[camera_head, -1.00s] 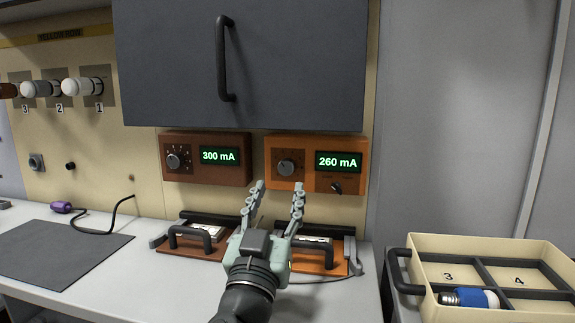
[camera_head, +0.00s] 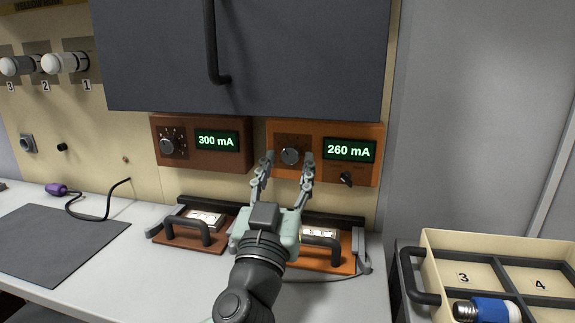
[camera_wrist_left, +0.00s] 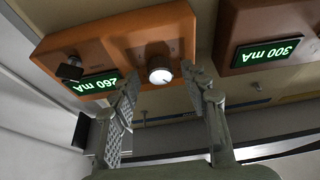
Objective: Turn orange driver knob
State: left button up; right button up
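The orange driver box (camera_head: 312,135) is mounted on the wall under the dark cabinet, and its display reads 260 mA. Its round grey knob (camera_head: 291,156) sits left of the display and also shows in the wrist view (camera_wrist_left: 160,75). My left gripper (camera_head: 289,160) is open in front of this knob. In the wrist view its two fingers (camera_wrist_left: 162,75) are spread, with the knob face visible between and beyond the tips. Nothing is between the fingers, and contact with the knob does not show. My right gripper is not in view.
A brown-red driver (camera_head: 200,160) reading 300 mA is to the left. A small black switch (camera_head: 346,178) sits below the orange display. Handled fixtures (camera_head: 186,232) lie on the bench below. A divided tray (camera_head: 490,240) with a blue-based bulb (camera_head: 487,310) stands right.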

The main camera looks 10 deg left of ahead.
pick_arm(q)
grip_shut()
jog(key=shift+f, duration=0.1)
jog(key=shift+a+m+h+b, duration=0.15)
jog(key=shift+m+h+b, duration=0.6)
jog(key=shift+m, duration=0.45)
jog(key=shift+m+h, duration=0.25)
jog(key=shift+m, duration=0.25)
jog(key=shift+r+m+h+p, duration=0.2)
jog(key=shift+m+h+p, duration=0.2)
jog(key=shift+m, duration=0.3)
jog(key=m+p, duration=0.1)
jog(key=m+h, duration=0.1)
jog(key=m, duration=0.1)
jog(key=m+g+h+p, duration=0.1)
jog(key=m, duration=0.1)
jog(key=shift+a+r+p, duration=0.2)
jog(key=shift+a+p, duration=0.05)
jog(key=shift+p, duration=0.1)
jog(key=shift+f+m, duration=0.1)
jog(key=shift+m, duration=0.4)
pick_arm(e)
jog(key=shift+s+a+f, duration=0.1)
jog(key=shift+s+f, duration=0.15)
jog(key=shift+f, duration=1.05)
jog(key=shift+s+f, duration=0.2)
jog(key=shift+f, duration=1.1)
